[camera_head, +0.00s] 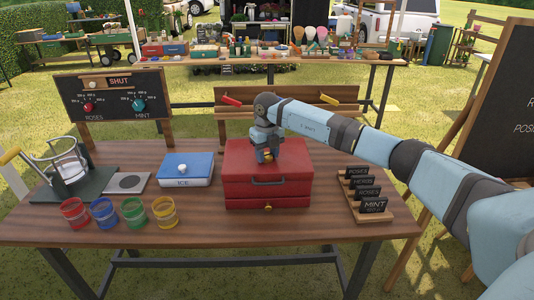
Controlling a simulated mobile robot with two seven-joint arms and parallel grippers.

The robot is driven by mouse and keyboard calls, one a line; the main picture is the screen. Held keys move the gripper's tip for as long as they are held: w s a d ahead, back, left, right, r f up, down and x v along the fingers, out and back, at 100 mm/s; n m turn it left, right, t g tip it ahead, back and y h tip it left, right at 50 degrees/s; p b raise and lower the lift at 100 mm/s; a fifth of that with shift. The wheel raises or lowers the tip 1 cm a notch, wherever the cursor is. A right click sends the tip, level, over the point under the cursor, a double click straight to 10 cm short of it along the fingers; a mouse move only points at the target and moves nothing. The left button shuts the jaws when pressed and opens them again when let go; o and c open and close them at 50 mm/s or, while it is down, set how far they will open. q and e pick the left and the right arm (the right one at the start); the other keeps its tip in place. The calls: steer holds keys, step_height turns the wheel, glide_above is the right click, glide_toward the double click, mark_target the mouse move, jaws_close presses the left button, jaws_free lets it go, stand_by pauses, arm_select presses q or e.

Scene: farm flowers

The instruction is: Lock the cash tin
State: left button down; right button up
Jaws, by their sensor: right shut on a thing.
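The red cash tin (240,190) stands on the wooden table, its lid down. It has a dark handle on its front and a small brass knob (267,207) low on the front. My right gripper (266,155) points down onto the top of the tin. It is shut on a small brass-coloured piece there, mostly hidden by the fingers. I cannot tell whether that piece is a key or a knob, or which way it is turned. My left gripper is not in view.
Left of the tin are a blue-and-white ICE box (185,170), a grey plate (127,182) and several coloured cups. A rack of small black signs (372,205) stands at right, below my right arm. A SHUT board (112,98) is behind. The table front is clear.

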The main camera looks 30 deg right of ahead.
steer(key=n, duration=0.6)
steer(key=shift+n, duration=0.3)
steer(key=n, duration=0.2)
steer(key=shift+n, duration=0.3)
steer(key=n, duration=0.3)
steer(key=shift+b, duration=0.3)
steer(key=shift+n, duration=0.3)
steer(key=o, duration=0.9)
steer(key=shift+o, duration=0.2)
